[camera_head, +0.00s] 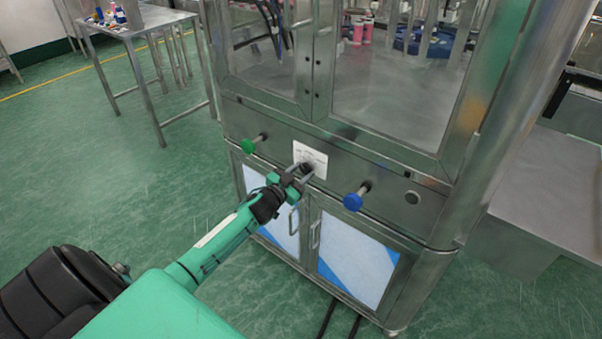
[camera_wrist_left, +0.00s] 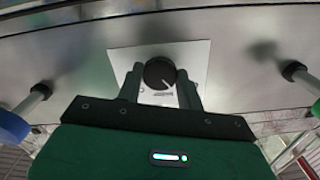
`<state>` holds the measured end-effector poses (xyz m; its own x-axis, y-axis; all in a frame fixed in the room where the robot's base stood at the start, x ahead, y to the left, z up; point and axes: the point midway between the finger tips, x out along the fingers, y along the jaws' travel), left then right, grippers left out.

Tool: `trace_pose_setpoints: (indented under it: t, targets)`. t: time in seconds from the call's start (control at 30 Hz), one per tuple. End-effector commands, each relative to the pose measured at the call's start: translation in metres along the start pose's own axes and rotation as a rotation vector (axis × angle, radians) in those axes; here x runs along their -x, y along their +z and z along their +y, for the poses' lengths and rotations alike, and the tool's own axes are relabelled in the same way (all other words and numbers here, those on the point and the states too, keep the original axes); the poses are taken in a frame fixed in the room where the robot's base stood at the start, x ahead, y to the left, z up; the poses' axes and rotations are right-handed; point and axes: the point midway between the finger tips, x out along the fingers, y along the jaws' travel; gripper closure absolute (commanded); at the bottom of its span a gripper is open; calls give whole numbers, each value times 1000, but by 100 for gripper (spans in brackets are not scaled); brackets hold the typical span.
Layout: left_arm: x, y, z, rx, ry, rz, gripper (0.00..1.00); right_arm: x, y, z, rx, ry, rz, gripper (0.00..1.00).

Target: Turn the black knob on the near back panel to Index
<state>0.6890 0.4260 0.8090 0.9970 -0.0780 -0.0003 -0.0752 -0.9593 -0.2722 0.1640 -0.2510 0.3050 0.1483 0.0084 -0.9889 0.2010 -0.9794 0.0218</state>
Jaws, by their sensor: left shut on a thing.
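The black knob (camera_wrist_left: 159,73) sits on a white label plate (camera_wrist_left: 118,62) on the steel back panel (camera_head: 345,150). In the left wrist view it lies between the two fingers of my left gripper (camera_wrist_left: 160,85), which is shut on it. A light pointer line on the knob points toward the lower right in that view. The label's small print is too blurred to read. In the head view my left gripper (camera_head: 300,173) reaches the white plate (camera_head: 311,158) from below left and largely hides the knob. My right gripper is not in view.
A green knob (camera_head: 248,146) sticks out left of the plate and a blue knob (camera_head: 353,201) sticks out to its right. Cabinet doors (camera_head: 358,262) with handles are below. A steel table (camera_head: 135,22) stands at the back left. The green floor at left is open.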

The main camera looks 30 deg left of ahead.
Motion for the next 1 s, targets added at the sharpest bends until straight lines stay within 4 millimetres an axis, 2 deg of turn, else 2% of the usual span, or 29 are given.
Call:
trace_pose_setpoints:
  t: [0.27,0.53,0.7,1.0]
  targets:
    - [0,0,0,-248,1,1,86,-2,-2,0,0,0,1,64]
    - [0,0,0,-454,0,1,86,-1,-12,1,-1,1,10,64]
    - [0,0,0,-542,0,0,86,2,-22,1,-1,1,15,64]
    - [0,0,0,-616,0,0,86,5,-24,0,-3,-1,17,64]
